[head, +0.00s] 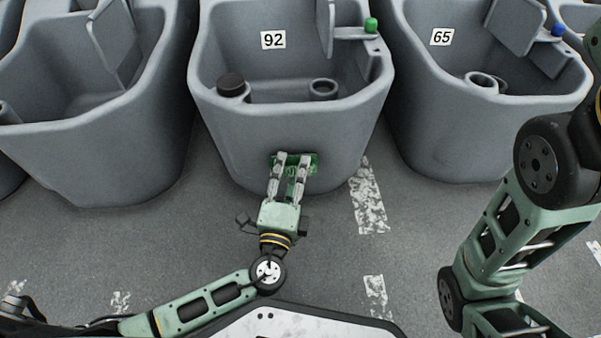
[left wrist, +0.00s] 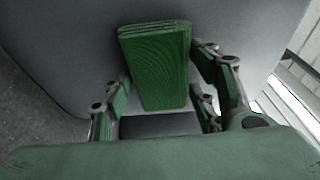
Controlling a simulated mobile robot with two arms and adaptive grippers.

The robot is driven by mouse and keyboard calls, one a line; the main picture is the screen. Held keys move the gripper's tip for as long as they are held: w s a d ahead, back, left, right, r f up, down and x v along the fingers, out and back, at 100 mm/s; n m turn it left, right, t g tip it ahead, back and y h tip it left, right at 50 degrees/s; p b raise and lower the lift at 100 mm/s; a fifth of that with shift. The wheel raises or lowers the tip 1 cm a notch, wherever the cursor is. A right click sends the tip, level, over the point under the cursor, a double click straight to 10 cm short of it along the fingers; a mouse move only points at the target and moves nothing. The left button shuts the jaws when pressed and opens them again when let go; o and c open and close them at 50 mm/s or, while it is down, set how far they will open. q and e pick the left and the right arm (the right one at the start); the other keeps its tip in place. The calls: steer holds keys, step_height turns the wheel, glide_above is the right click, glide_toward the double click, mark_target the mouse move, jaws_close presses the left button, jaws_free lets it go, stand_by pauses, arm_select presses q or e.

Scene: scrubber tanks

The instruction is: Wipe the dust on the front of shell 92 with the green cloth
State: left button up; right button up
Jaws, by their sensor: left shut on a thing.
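Shell 92 (head: 290,125) is a grey open tank in the middle of the head view, with a white "92" label on its inner back wall. My left gripper (head: 293,160) is shut on the green cloth (head: 312,163), at the lower front of shell 92. The folded green cloth (left wrist: 155,65) also shows between the fingers in the left wrist view, against or very near the grey wall. I cannot tell whether it touches. No dust is clearly visible on the front; the cloth and gripper hide part of it. My right gripper is out of view.
Shell 65 (head: 450,135) stands to the right and another grey tank (head: 90,160) to the left, with narrow gaps between. Shell 92 holds a black cap (head: 231,86) and a green knob (head: 371,25). The grey floor in front has worn white markings (head: 368,200).

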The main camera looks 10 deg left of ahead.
arm_select(q)
steer(key=a, duration=0.2)
steer(key=s+a, duration=0.1)
steer(key=a, duration=0.1)
steer(key=shift+a, duration=0.1)
stand_by(0.3)
